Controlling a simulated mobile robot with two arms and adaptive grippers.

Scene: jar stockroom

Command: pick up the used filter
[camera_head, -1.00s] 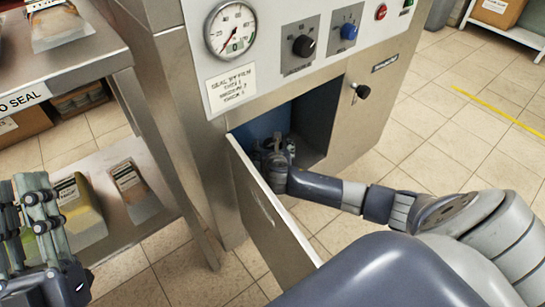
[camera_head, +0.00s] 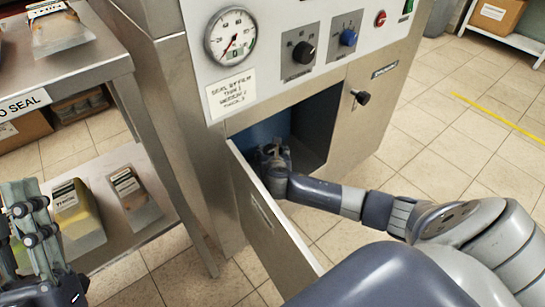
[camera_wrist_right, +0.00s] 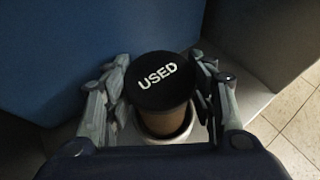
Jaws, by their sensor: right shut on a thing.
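The used filter (camera_wrist_right: 158,84) shows in the right wrist view as a cylinder with a black top lettered USED and a brownish side. Its lower end stands in or just above a pale round ring (camera_wrist_right: 165,137); I cannot tell which. My right gripper (camera_wrist_right: 162,92) is shut on the filter, one finger on each side. In the head view my right gripper (camera_head: 272,152) is inside the open compartment of the steel machine, and the filter cannot be made out there. My left gripper (camera_head: 28,215) is at the left edge, empty as far as it shows.
The compartment door (camera_head: 270,215) stands open, close to my right forearm. The machine's front panel (camera_head: 290,50) with gauge and knobs is above. A steel shelf (camera_head: 135,225) with wrapped packs is at left.

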